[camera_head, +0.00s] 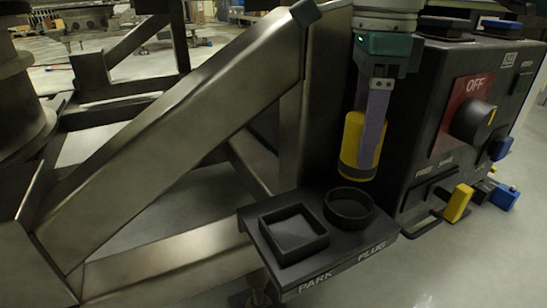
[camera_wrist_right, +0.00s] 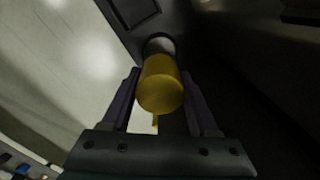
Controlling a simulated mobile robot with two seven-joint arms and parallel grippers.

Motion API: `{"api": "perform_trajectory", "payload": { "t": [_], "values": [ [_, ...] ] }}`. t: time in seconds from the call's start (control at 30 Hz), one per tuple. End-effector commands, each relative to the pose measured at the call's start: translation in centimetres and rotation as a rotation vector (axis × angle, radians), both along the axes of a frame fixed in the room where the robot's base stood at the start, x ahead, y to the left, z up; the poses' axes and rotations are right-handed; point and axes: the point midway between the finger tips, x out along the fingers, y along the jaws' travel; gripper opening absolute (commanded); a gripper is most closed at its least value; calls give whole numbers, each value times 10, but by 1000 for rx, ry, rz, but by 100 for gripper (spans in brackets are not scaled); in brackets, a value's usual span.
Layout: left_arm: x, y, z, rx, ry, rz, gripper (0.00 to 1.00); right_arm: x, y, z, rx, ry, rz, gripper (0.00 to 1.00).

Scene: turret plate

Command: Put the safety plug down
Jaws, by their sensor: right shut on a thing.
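The safety plug (camera_head: 351,140) is a yellow cylinder with a dark lower end. My right gripper (camera_head: 369,164) points down and is shut on it, holding it upright above the round PLUG ring (camera_head: 348,206). A small gap shows between the plug and the ring in the head view. In the right wrist view the yellow plug (camera_wrist_right: 162,88) sits between the two fingers of my gripper (camera_wrist_right: 160,98). My left gripper is not in view.
A black shelf (camera_head: 262,245) carries a square PARK holder (camera_head: 293,232) left of the ring. A black control box (camera_head: 425,120) with an OFF knob (camera_head: 472,121) stands close on the right. A yellow block (camera_head: 458,203) sticks out low on it. Metal beams (camera_head: 180,130) fill the left.

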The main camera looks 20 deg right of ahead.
Motion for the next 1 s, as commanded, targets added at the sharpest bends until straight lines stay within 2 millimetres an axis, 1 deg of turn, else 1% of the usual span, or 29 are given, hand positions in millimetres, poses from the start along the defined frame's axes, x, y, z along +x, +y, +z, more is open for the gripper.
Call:
{"api": "perform_trajectory", "payload": {
  "t": [0.03, 0.1, 0.27, 0.33, 0.5, 0.57, 0.8, 0.93, 0.97, 1.0],
  "values": [
    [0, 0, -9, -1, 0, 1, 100, 0, 0, -15, 2, 1, -1, 0],
    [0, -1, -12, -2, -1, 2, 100, 0, 0, -24, 2, 0, -1, 0],
    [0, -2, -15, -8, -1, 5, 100, 0, 0, -33, 2, -1, 1, 0],
    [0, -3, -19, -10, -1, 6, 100, 0, 1, -41, 2, 0, 1, 0],
    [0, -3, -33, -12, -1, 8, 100, 0, 1, -69, 1, 2, 0, 0],
    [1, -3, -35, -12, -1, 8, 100, 0, 0, -74, 2, -1, 0, 0],
    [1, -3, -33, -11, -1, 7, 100, 1, 0, -72, 1, -3, 1, 0],
    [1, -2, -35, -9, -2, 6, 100, 0, 0, -76, 0, -1, 1, 0],
    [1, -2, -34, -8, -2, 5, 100, 0, 0, -75, 0, -1, 1, 64],
    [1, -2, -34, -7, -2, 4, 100, 0, 0, -75, 0, -1, 1, 68]
  ]
}}
